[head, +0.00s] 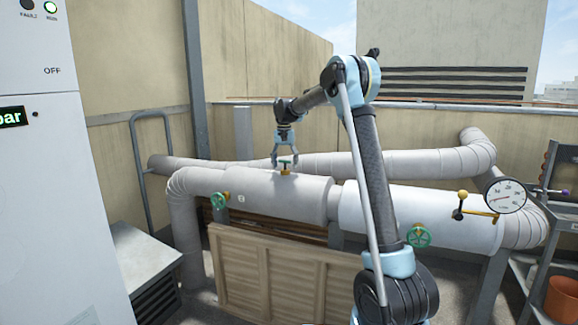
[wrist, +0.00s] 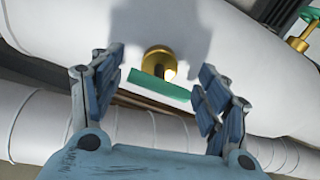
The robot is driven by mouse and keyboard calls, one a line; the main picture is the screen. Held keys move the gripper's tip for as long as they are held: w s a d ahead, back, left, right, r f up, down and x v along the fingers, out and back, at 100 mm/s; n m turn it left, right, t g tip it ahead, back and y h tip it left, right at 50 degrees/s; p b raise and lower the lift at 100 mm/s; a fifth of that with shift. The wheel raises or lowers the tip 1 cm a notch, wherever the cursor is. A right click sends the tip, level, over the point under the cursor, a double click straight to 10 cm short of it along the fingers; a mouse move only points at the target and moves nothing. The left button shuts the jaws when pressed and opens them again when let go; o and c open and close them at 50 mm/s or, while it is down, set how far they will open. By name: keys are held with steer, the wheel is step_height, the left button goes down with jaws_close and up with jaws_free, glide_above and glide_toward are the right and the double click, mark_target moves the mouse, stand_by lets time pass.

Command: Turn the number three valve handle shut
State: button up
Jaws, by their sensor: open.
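A valve with a flat green handle (head: 285,160) on a brass stem stands on top of the white lagged pipe. My gripper (head: 277,159) is open right at this handle, pointing down. In the wrist view the green handle (wrist: 160,88) and its brass stem (wrist: 160,62) lie between the two spread fingers of my gripper (wrist: 160,85), with gaps on both sides. Green handwheels sit on the pipe front at left (head: 220,201) and right (head: 419,236). A small label (head: 241,198) on the pipe is too small to read, so I cannot tell which valve is number three.
A white cabinet (head: 50,200) is at the left. A wooden panel (head: 265,272) stands below the pipe. A second pipe (head: 375,163) runs behind. An orange pot (head: 562,298) is on the shelf.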

steer(key=shift+f, duration=0.25)
steer(key=c, duration=0.9)
steer(key=shift+d, duration=0.2)
steer(key=shift+a, duration=0.1)
